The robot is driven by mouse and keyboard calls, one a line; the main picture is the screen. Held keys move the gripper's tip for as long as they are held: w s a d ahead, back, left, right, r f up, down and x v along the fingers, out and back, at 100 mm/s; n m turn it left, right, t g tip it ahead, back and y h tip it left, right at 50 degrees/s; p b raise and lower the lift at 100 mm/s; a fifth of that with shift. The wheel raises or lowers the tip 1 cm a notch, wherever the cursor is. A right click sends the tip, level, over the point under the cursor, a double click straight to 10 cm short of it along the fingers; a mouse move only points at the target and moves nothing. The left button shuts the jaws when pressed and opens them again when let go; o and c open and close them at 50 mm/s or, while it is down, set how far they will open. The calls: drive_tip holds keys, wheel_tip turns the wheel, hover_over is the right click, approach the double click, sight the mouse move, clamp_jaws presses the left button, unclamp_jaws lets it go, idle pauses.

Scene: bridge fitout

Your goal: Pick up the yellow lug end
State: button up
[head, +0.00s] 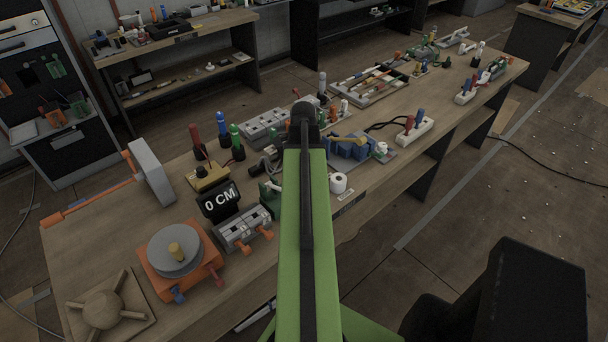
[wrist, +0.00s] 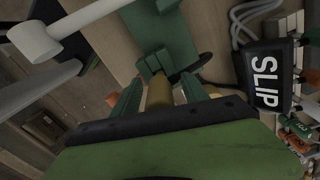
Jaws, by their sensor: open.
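In the wrist view, my gripper (wrist: 160,95) reaches down with two green fingers set apart. A dull yellow, rounded piece (wrist: 158,94), which looks like the yellow lug end, shows between them. Its lower part is hidden by my gripper's body, and I cannot tell whether a finger touches it. A green block (wrist: 153,62) is just beyond it. In the head view my green arm covers the gripper and the spot beneath it. A yellow piece (head: 349,139) also shows by the blue parts right of my arm; I cannot tell if it is the same one.
A black display reading SLIP (wrist: 266,80) with grey cables is right of my gripper; a white cylinder (wrist: 36,43) is upper left. On the bench, a "0 CM" display (head: 219,202), an orange turntable base (head: 205,279) and a white roll (head: 338,183) flank my arm.

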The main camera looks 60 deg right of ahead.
clamp_jaws()
idle(0.3)
